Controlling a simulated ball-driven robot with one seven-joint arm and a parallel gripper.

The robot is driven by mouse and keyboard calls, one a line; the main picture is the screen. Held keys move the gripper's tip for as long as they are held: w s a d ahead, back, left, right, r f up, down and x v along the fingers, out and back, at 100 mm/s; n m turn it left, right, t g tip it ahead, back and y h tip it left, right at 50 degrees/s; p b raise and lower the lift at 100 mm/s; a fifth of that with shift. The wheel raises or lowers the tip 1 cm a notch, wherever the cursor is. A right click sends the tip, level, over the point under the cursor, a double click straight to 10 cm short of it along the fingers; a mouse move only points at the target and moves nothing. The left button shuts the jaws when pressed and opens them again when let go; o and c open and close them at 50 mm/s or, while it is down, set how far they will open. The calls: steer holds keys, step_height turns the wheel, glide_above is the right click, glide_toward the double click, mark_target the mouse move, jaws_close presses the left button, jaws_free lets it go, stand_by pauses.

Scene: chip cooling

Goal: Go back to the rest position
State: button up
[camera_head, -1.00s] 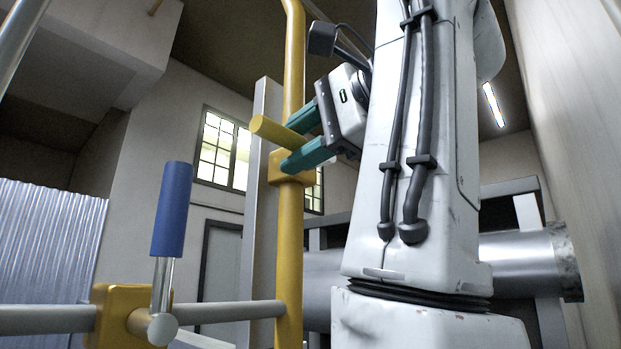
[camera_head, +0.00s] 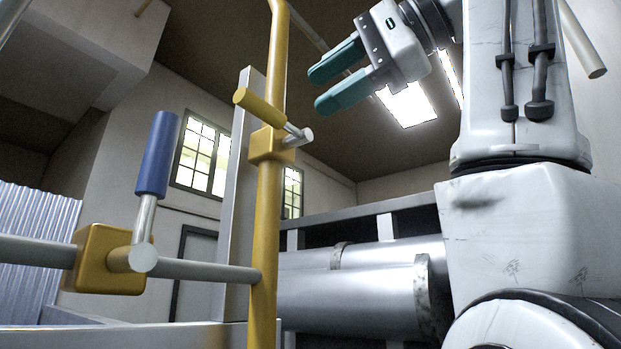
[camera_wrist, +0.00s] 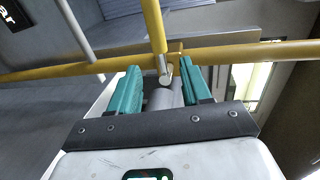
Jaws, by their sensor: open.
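My gripper (camera_head: 340,76) has two teal fingers and is open and empty. In the head view it is raised at the upper middle, above and to the right of the yellow-handled lever (camera_head: 258,107) and apart from it. That lever sits on a yellow valve block on the vertical yellow pipe (camera_head: 266,220), its handle tilted up to the left. In the wrist view, my gripper (camera_wrist: 158,88) shows its fingers spread, with the yellow lever (camera_wrist: 153,25) beyond them, between the fingertips in the picture.
A blue-handled lever (camera_head: 157,155) stands nearly upright on a yellow valve block (camera_head: 105,262) on a horizontal grey pipe (camera_head: 215,271). Large metal pipes (camera_head: 350,300) run behind, at the middle. A grey post (camera_head: 238,190) stands behind the yellow pipe. The space around my gripper looks clear.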

steer(key=shift+s+d+r, duration=0.15)
steer(key=shift+s+d, duration=0.3)
steer(key=shift+d, duration=0.1)
